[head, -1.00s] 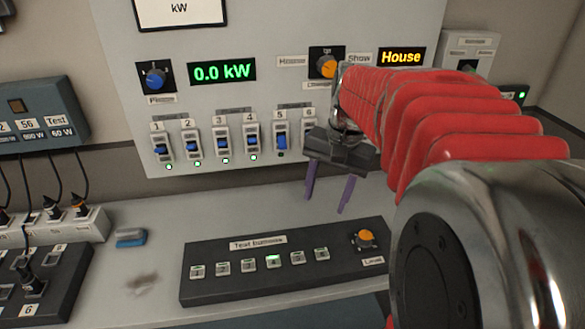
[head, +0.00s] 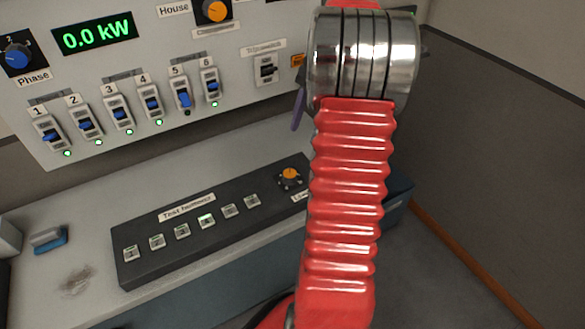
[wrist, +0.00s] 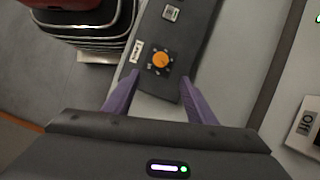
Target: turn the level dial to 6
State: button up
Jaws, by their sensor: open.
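The level dial (head: 290,177) is an orange knob on a dark square plate at the right end of the test-button box (head: 150,262). Its label is partly hidden behind my arm in the head view. In the wrist view the level dial (wrist: 160,60) lies beyond my fingertips, roughly midway between them. My gripper (wrist: 152,90) is open, its two purple fingers apart with nothing between them. In the head view my arm hides most of the gripper; only one purple finger shows. The numbers around the dial are too small to read.
The wall panel (head: 215,130) behind holds several blue switches and a green 0.0 kW display (head: 95,33). Another orange knob (head: 215,10) sits on it. A blue-grey block (head: 48,239) lies at the left of the bench. The bench between box and panel is mostly clear.

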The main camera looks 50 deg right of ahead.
aim_at(291, 172)
jog(key=x, duration=1.3)
jog(key=shift+a+f, duration=0.15)
jog(key=shift+f, duration=0.2)
jog(key=shift+c, duration=0.6)
jog(key=c, duration=0.9)
